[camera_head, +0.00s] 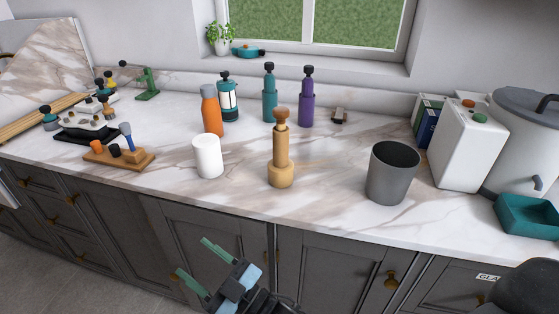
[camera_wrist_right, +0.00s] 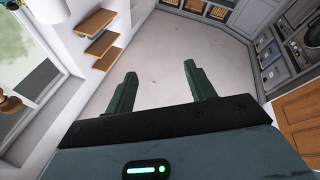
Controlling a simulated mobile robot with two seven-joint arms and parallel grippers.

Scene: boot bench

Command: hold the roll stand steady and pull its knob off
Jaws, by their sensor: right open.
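The roll stand (camera_head: 281,160), a pale wooden post on a wider round base, stands upright on the counter near the middle of the head view. Its darker brown knob (camera_head: 281,114) sits on top. My right gripper (camera_head: 191,256) is open and empty in front of the counter, below and to the left of the stand, and not touching it. In the right wrist view its two green fingers (camera_wrist_right: 159,70) are spread apart with only floor beyond them. My left gripper is not in view.
A white roll (camera_head: 208,157) stands left of the stand, and a grey bin (camera_head: 393,174) stands to its right. Behind are an orange bottle (camera_head: 211,111), a teal bottle (camera_head: 269,95) and a purple bottle (camera_head: 307,98). The marble counter around the stand is clear.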

